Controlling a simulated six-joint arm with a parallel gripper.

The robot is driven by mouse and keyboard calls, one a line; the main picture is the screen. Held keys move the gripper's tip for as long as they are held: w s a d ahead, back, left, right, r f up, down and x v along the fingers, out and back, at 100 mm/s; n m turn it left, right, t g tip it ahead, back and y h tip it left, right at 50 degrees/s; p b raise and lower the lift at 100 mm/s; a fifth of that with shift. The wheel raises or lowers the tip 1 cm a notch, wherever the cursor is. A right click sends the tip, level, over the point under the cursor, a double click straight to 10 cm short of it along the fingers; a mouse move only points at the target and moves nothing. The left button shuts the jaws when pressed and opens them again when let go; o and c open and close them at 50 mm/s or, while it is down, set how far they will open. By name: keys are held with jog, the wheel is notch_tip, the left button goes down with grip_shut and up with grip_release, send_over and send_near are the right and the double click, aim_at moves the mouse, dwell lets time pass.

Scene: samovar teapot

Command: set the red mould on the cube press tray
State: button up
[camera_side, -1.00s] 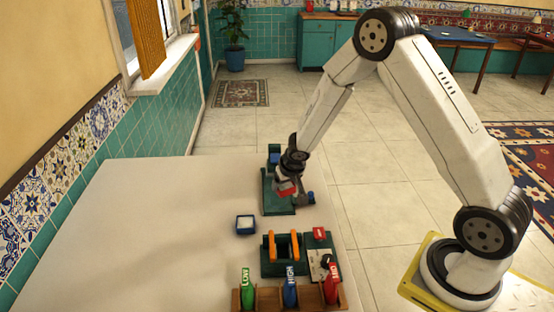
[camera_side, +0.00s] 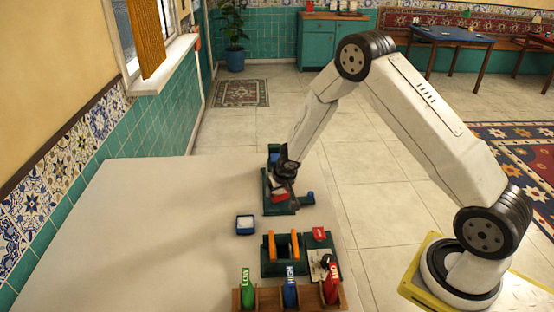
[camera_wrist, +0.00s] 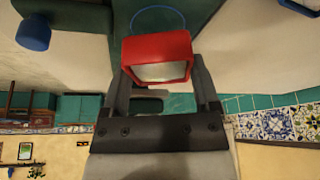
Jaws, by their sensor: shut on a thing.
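The red mould (camera_wrist: 158,58) is an open square frame with a pale inside, held tilted in the wrist view. It also shows in the side view (camera_side: 279,197). My gripper (camera_side: 280,190) is shut on it, with one finger on each side in the wrist view (camera_wrist: 160,80). The dark green cube press (camera_side: 268,207) lies under and around my gripper, with blue parts at its back and right. In the wrist view, its green base (camera_wrist: 95,18) and a blue knob (camera_wrist: 33,33) show. My gripper hides much of the press tray, and contact with it cannot be told.
A blue-rimmed square mould (camera_side: 245,233) with pale filling stands left of the press. In front are a green stand with orange handles (camera_side: 271,246), a red block (camera_side: 319,233) and a wooden rack (camera_side: 268,298) of coloured bottles. The table's left is clear.

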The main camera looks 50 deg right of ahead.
jog(key=shift+f, duration=1.1)
jog(key=shift+f, duration=0.2)
jog(key=o, duration=1.1)
jog(key=shift+r, duration=0.2)
jog(key=shift+v, duration=6)
jog(key=s+a+r+n, duration=0.1)
jog(key=s+a+r, duration=0.1)
jog(key=s, duration=0.4)
jog(key=s+a+r+n+g+y, duration=0.1)
jog(key=s+a+r+n, duration=0.1)
jog(key=s, duration=0.4)
jog(key=s+a+r+n, duration=0.1)
jog(key=s+a+r, duration=0.2)
jog(key=s+a, duration=0.1)
jog(key=shift+s+r+n+g+y, duration=0.15)
jog(key=shift+s+y, duration=0.05)
jog(key=shift+s, duration=0.25)
jog(key=shift+s+r+n+g+y, duration=0.1)
jog(key=shift+s+n+g+y, duration=0.1)
jog(key=shift+s, duration=0.25)
